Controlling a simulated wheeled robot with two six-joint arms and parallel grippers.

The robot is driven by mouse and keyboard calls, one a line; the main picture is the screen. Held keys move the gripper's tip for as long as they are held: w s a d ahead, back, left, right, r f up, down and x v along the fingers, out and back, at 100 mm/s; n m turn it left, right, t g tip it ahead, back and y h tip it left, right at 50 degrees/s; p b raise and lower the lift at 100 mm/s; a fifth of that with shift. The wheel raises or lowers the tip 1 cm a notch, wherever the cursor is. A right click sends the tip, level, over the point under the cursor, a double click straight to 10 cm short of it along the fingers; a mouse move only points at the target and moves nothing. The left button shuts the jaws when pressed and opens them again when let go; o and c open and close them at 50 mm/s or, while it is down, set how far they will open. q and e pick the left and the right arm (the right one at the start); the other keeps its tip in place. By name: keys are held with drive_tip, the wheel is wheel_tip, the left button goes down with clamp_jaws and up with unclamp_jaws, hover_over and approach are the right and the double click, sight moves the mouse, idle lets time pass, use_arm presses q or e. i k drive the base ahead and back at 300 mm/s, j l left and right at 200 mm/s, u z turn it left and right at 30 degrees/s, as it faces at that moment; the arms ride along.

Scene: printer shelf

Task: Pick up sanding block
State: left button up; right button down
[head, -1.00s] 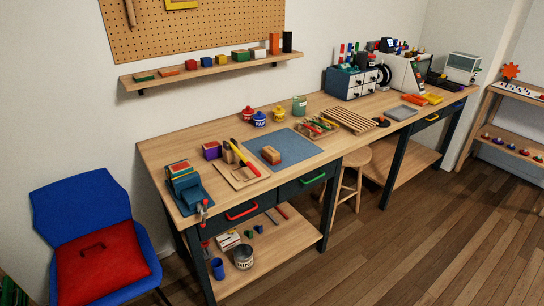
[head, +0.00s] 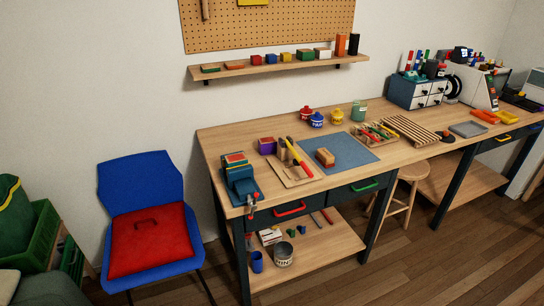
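A small tan, wood-coloured block (head: 325,157) lies on the blue-grey mat (head: 352,150) on the workbench; it looks like the sanding block, though its details are too small to be certain. It stands apart from the tools around it, and nothing covers it. Neither my left nor my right gripper shows in the head view.
Left of the mat lie a wooden board (head: 283,175) with upright pieces and a red-yellow tool, and a blue vise (head: 241,178). A tool tray (head: 374,134) and slatted rack (head: 411,130) lie right. A blue chair (head: 140,182) and stool (head: 409,176) stand nearby.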

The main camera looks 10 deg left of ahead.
sight(325, 158)
drive_tip(key=i+j, duration=0.2)
drive_tip(key=i, duration=0.25)
drive_tip(key=i+j+z, duration=0.1)
drive_tip(key=i, duration=0.35)
drive_tip(key=j, duration=0.1)
